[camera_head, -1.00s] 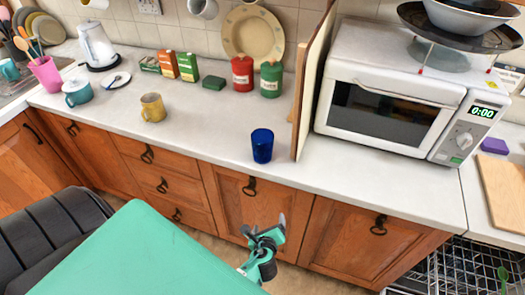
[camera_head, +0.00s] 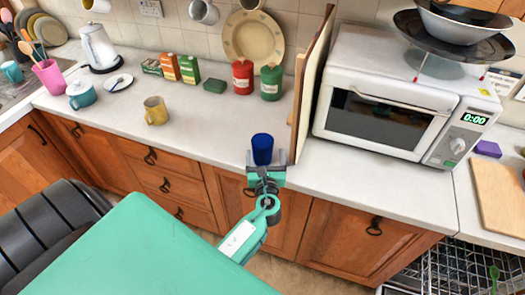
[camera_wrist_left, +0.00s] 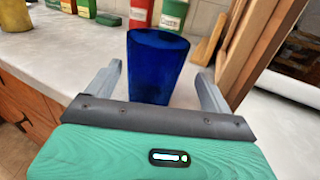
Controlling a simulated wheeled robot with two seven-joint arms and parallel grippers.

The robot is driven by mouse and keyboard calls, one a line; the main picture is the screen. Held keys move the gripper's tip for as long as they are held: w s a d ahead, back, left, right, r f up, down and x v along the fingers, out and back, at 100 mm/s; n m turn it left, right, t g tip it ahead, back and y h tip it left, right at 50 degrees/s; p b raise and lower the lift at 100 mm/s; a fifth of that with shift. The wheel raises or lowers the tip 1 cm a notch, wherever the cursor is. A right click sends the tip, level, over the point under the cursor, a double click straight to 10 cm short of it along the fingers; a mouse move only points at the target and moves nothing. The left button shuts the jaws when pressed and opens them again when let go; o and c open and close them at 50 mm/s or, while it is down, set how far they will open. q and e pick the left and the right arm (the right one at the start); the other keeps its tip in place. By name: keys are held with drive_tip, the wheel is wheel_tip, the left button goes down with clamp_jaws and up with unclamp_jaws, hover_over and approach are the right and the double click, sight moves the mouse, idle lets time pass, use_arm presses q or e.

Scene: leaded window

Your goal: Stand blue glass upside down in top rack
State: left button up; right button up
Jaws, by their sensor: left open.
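The blue glass (camera_head: 262,147) stands on the counter near its front edge, left of an upright wooden board. In the left wrist view the blue glass (camera_wrist_left: 155,66) shows between the two fingers, with its wide rim toward the top. My left gripper (camera_head: 266,162) is open at the near side of the glass; its fingers (camera_wrist_left: 157,88) are spread on either side with gaps. Whether the fingertips reach fully past the glass is hard to tell. The dish rack (camera_head: 455,268) shows in part at the lower right, with a green utensil in it. My right gripper is not in view.
The upright board (camera_head: 312,85) and the microwave (camera_head: 385,105) stand right of the glass. A yellow mug (camera_head: 155,111) is to the left, and red and green canisters (camera_head: 243,77) stand behind. The counter between mug and glass is clear.

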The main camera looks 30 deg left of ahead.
sight(262, 142)
use_arm(q)
drive_tip(key=shift+w+a+r+p, duration=0.15)
drive_tip(key=shift+w+a+p, duration=0.15)
drive_tip(key=shift+w+a, duration=0.15)
drive_tip(key=p+x, duration=0.1)
drive_tip(key=x, duration=0.2)
drive_tip(key=shift+a, duration=0.35)
drive_tip(key=shift+w+a+f+p, duration=0.25)
drive_tip(key=shift+w+p, duration=0.05)
drive_tip(key=shift+w, duration=0.1)
drive_tip(key=c, duration=1)
drive_tip(key=shift+c, duration=1.3)
drive_tip(key=shift+r, duration=0.1)
